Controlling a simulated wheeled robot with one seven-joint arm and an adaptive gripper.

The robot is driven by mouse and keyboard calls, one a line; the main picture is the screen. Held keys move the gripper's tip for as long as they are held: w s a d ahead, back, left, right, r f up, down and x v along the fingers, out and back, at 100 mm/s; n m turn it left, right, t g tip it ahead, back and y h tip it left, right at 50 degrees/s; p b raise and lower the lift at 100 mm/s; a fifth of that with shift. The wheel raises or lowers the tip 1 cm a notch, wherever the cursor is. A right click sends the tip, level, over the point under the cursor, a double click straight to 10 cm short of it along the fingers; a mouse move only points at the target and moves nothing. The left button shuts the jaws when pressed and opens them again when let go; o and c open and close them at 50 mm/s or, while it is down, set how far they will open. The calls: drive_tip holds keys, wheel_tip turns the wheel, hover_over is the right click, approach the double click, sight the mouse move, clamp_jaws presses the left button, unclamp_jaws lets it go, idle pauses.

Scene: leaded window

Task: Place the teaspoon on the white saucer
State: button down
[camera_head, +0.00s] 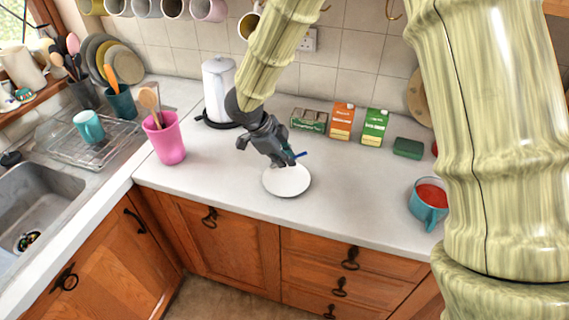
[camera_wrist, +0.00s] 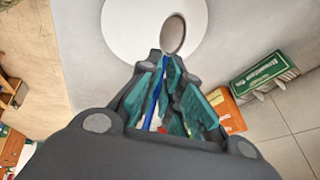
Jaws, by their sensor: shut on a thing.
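The white saucer (camera_head: 286,182) lies on the pale worktop near its front edge. It also shows at the top of the wrist view (camera_wrist: 122,32). My gripper (camera_head: 285,160) is just above the saucer's far side. In the wrist view the handle runs between the teal finger pads (camera_wrist: 165,95), and the teaspoon's bowl (camera_wrist: 173,34) shows over the saucer's right part. I cannot tell whether the bowl touches the saucer.
A white kettle (camera_head: 218,88) and a pink pot (camera_head: 163,137) with utensils stand to the left. Cartons (camera_head: 341,121) and a green sponge-like block (camera_head: 407,148) stand behind on the right. A blue mug (camera_head: 428,205) stands at the right. The worktop beside the saucer is clear.

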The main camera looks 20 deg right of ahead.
drive_tip(key=f, duration=0.2)
drive_tip(key=f+p, duration=0.1)
drive_tip(key=shift+w+f, duration=0.1)
drive_tip(key=shift+w, duration=0.15)
drive_tip(key=shift+f, duration=0.2)
drive_tip(key=shift+f, duration=0.55)
drive_tip(key=c, duration=1.6)
unclamp_jaws()
drive_tip(key=shift+r, duration=0.2)
drive_tip(key=shift+r, duration=0.3)
drive_tip(key=b+v, duration=0.2)
drive_tip(key=v, duration=1)
drive_tip(key=shift+d, duration=0.1)
